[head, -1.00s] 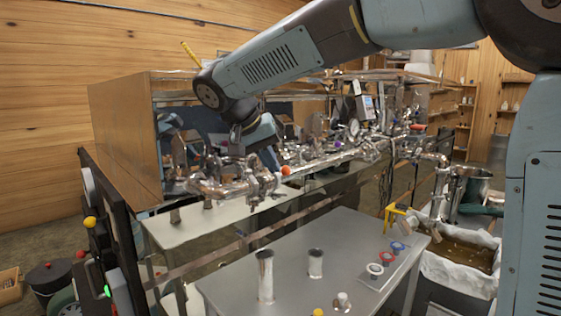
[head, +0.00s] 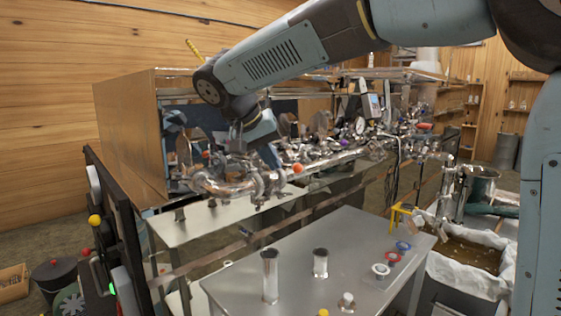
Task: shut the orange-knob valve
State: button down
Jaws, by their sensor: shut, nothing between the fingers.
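An orange round knob (head: 297,168) sits on the shiny steel pipework (head: 330,161) along the front of the evaporator in the head view. A second, smaller orange-red knob (head: 206,154) shows further left, above the pipe bend. My gripper (head: 272,158) reaches down from the upper left, just left of the first orange knob. Its jaws are shut and empty. The fingertips are small and partly lost among the pipes. I cannot tell whether they touch the knob or its handle, and the valve's handle angle is unclear.
A steel table (head: 345,240) stands in front with two metal cups (head: 269,276) and coloured rings. A yellow bracket (head: 401,214) is at its far right edge. A lined tub (head: 464,258) stands right. A wooden-sided housing (head: 128,135) is left. Pipes crowd the area around my gripper.

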jog(key=a+v, duration=0.1)
jog(key=v, duration=0.8)
jog(key=s+d+f+g+y, duration=0.1)
jog(key=s+d+f, duration=0.1)
jog(key=d, duration=0.8)
jog(key=s+d+f+y, duration=0.1)
jog(key=s+d+f, duration=0.15)
jog(key=d, duration=0.75)
jog(key=s+d+f+t+y, duration=0.1)
jog(key=s+d+f+y, duration=0.1)
jog(key=s+d+f, duration=0.9)
jog(key=d+f, duration=0.1)
jog(key=d, duration=0.2)
jog(key=shift+s+d+f+m+t+y, duration=0.2)
jog(key=shift+s+d+m+t+y, duration=0.05)
jog(key=shift+s+m+t+y, duration=0.05)
jog(key=c, duration=1.8)
grip_release()
